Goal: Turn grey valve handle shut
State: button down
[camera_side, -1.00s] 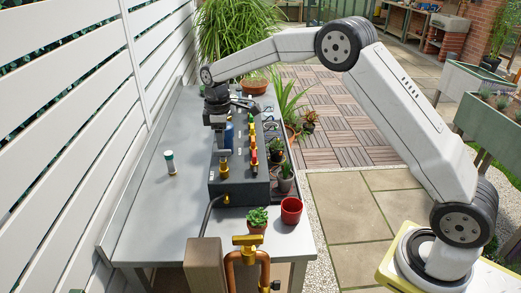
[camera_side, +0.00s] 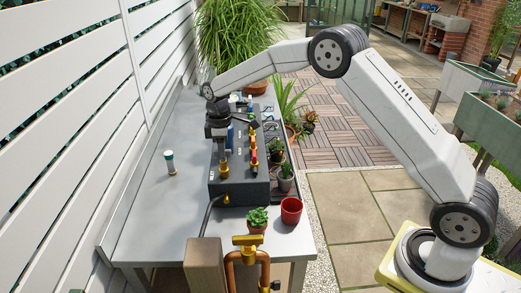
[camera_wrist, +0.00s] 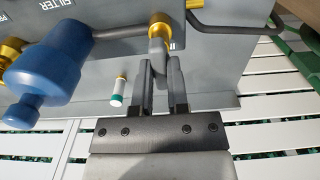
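The grey valve handle (camera_wrist: 160,62) is a short grey lever below a brass valve body (camera_wrist: 157,28) in the wrist view. My gripper (camera_wrist: 162,70) has its two dark fingers on either side of the handle, with a gap between them. Contact with the handle is not clear. In the side view my gripper (camera_side: 222,155) points down at the left part of the dark grey valve panel (camera_side: 238,190), above a brass fitting. The handle cannot be made out there.
A blue filter (camera_wrist: 50,60) stands close left of my fingers in the wrist view. A row of brass valves with red and yellow handles (camera_side: 253,150) runs along the panel. Potted plants line the right side.

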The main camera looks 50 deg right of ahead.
jog(key=shift+m, duration=0.3)
jog(key=m, duration=0.8)
jog(key=shift+m, duration=0.3)
jog(key=m, duration=0.4)
jog(key=shift+r+m, duration=0.1)
jog(key=shift+m, duration=2.4)
jog(key=c, duration=0.6)
grip_release()
